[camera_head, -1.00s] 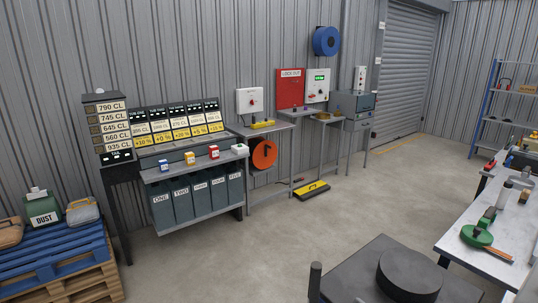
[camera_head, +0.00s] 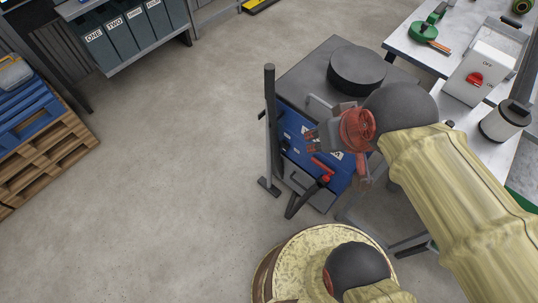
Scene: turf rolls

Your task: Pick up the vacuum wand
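A dark upright tube with a flat foot on the floor, which looks like the vacuum wand (camera_head: 270,120), stands at the left side of a blue and dark grey machine. My gripper (camera_head: 314,139) is in front of the machine, a short way right of the tube, with its fingers pointing left. It appears apart from the tube. Its fingers blend with the machine parts behind, so their opening is unclear. My arm comes in from the right in a pale yellow sleeve.
The blue machine (camera_head: 294,125) has a red crank (camera_head: 324,172) and a black round top. A workbench (camera_head: 400,38) with a green tool stands at upper right. A wooden pallet (camera_head: 50,160) is at left. Open concrete floor lies between pallet and machine.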

